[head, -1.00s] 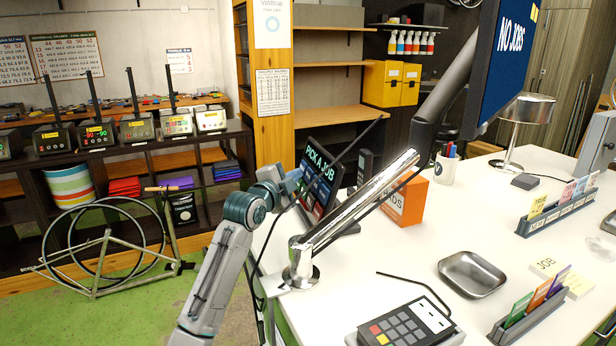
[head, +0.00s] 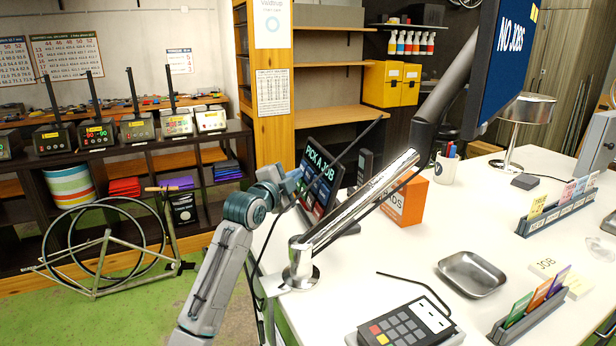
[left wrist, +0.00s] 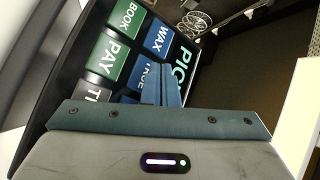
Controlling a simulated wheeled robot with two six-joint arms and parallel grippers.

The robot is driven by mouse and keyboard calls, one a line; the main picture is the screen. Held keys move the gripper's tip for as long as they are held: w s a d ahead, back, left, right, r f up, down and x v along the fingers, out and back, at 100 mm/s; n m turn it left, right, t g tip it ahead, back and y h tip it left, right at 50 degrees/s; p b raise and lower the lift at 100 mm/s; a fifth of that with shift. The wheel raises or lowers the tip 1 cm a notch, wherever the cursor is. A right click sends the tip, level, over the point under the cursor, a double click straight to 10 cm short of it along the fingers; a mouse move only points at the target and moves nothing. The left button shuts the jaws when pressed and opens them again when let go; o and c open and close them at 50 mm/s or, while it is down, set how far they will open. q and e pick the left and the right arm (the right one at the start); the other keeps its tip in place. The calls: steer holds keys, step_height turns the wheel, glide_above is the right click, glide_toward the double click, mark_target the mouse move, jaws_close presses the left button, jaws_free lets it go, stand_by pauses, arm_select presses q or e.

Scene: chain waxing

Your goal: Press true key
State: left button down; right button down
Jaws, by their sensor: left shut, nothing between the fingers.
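The job screen (head: 322,178) is a tilted black touchscreen on the white table, headed PICK A JOB. In the left wrist view it shows a blue TRUE key (left wrist: 146,76), partly hidden by my gripper. A blue WAX key (left wrist: 158,38), a green BOOK key (left wrist: 125,15) and a green PAY key (left wrist: 110,54) are around it. My left gripper (left wrist: 164,68) is shut and empty, its fingers over the TRUE key; I cannot tell whether they touch it. It is also at the screen's left edge in the head view (head: 294,179). My right gripper is not in view.
A shiny monitor arm (head: 355,205) slants up in front of the screen to a large NO JOBS monitor (head: 507,55). An orange box (head: 405,202) stands right of the screen. A keypad (head: 405,325), a metal tray (head: 472,274) and card racks are on the table.

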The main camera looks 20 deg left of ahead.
arm_select(q)
steer(key=shift+w+d, duration=0.15)
stand_by(0.5)
steer(key=shift+w+d+f, duration=0.1)
steer(key=shift+w+d, duration=0.05)
steer(key=shift+d, duration=0.05)
steer(key=shift+w+d+f, duration=0.1)
steer(key=shift+w+d, duration=0.1)
steer(key=shift+d, duration=0.05)
stand_by(0.9)
steer(key=shift+s+a, duration=0.1)
steer(key=shift+s+a+r+p, duration=0.2)
steer(key=shift+s+a+p, duration=0.2)
steer(key=shift+a, duration=0.1)
stand_by(0.3)
steer(key=s+a, duration=0.1)
steer(key=a, duration=0.1)
steer(key=s+a+r+p, duration=0.1)
steer(key=s, duration=0.1)
steer(key=shift+a+r, duration=0.2)
steer(key=shift+a, duration=0.15)
